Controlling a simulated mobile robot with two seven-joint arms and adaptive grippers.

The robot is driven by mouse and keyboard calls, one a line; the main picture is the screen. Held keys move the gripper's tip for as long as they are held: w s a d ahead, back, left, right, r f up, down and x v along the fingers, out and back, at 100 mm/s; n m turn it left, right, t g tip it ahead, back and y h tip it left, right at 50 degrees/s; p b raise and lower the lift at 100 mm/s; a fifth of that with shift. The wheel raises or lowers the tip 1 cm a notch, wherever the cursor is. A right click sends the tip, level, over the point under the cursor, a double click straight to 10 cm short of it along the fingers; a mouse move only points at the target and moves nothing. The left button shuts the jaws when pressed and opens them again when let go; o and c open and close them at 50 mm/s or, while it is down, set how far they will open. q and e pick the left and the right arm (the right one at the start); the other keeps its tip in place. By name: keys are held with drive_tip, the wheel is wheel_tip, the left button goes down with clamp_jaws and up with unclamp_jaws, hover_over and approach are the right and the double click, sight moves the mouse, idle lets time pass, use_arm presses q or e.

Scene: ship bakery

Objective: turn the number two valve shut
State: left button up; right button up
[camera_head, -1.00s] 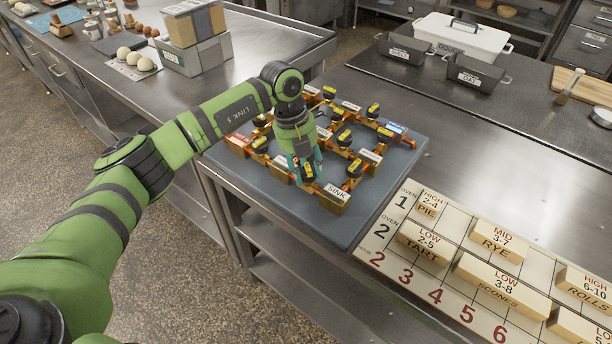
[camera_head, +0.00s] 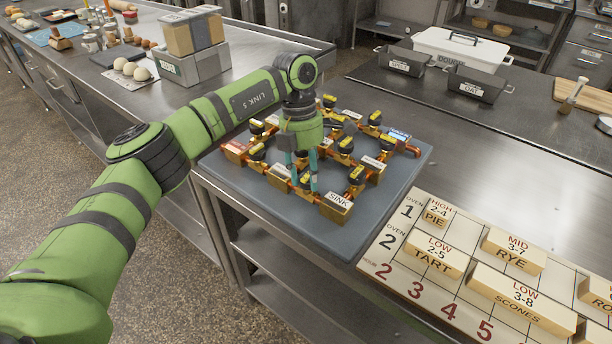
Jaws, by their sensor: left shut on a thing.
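A board of copper pipes and valves stands on a dark grey slab (camera_head: 385,211) on the steel counter. Its valve knobs are black with yellow tags, such as one near the right front (camera_head: 356,174). The numbers on the tags are too small to read. My left gripper (camera_head: 303,182) points down at the front of the board, just behind the SINK block (camera_head: 337,206). Its teal fingers are shut on a valve knob (camera_head: 305,180), mostly hidden between them. I cannot tell whether this is the number two valve. My right gripper is out of view.
An oven chart (camera_head: 398,216) with lettered blocks lies at the right front. Dark tins (camera_head: 478,84) and a white dough bin (camera_head: 462,47) stand at the back. Boxes (camera_head: 192,62) and eggs are on the left counter.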

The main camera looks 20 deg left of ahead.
use_arm(q)
drive_tip(key=shift+w+d+r+m, duration=0.15)
drive_tip(key=shift+r+m, duration=0.05)
drive_tip(key=shift+m, duration=0.3)
drive_tip(key=o, duration=1)
drive_tip(key=shift+o, duration=0.7)
drive_tip(key=shift+f, duration=0.15)
drive_tip(key=v, duration=1.2)
drive_tip(key=shift+d, duration=0.15)
